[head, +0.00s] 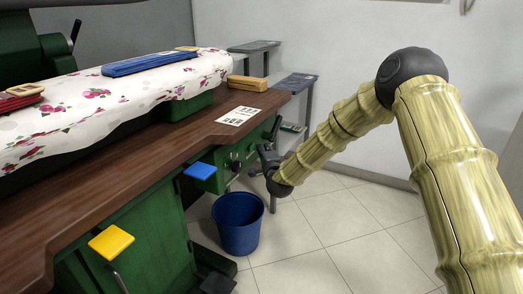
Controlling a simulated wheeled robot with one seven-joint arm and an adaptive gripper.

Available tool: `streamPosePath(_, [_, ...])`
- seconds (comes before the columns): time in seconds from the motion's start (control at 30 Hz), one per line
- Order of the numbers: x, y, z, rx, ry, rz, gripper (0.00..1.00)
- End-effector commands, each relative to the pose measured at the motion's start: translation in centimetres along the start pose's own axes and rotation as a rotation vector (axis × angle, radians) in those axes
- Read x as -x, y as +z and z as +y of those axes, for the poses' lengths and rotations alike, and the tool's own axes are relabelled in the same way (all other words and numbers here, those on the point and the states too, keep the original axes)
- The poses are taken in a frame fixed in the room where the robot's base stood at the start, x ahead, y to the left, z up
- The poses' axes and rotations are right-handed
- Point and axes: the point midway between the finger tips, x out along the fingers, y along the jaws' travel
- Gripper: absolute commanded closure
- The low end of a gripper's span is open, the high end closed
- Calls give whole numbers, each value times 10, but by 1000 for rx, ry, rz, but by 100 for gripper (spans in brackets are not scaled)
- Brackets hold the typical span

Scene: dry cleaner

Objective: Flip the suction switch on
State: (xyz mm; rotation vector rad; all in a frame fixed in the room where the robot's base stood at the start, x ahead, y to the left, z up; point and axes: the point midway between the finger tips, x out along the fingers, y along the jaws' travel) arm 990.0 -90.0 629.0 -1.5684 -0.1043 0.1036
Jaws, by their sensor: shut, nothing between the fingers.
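A green box (222,158) hangs under the front edge of the wooden table, near its right end. Small dark and light fittings (235,160) show on its face; I take one of them to be the suction switch, but they are too small to tell which way it is set. My gripper (265,152), dark grey, is at the end of my arm just right of these fittings. It is shut and holds nothing. I cannot tell whether it touches the box.
The brown tabletop (150,160) carries a flowered pressing board (110,95) and a paper card (238,116). A blue pedal (200,171) and a yellow pedal (111,242) stick out in front. A blue bucket (238,225) stands below. The tiled floor at right is clear.

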Motion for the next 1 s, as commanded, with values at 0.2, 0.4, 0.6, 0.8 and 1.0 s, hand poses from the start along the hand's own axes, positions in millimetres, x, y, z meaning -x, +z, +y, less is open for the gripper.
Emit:
streamPosePath(0.2, [11,-22,0,-3,2,-6,100])
streamPosePath(0.4, [48,-30,-2,-3,4,-9,100])
streamPosePath(0.6, [81,-38,-1,-2,2,-8,100])
streamPosePath(0.8, [102,-43,0,-2,2,-10,100])
streamPosePath(1.0, [108,-45,0,-2,0,-9,100])
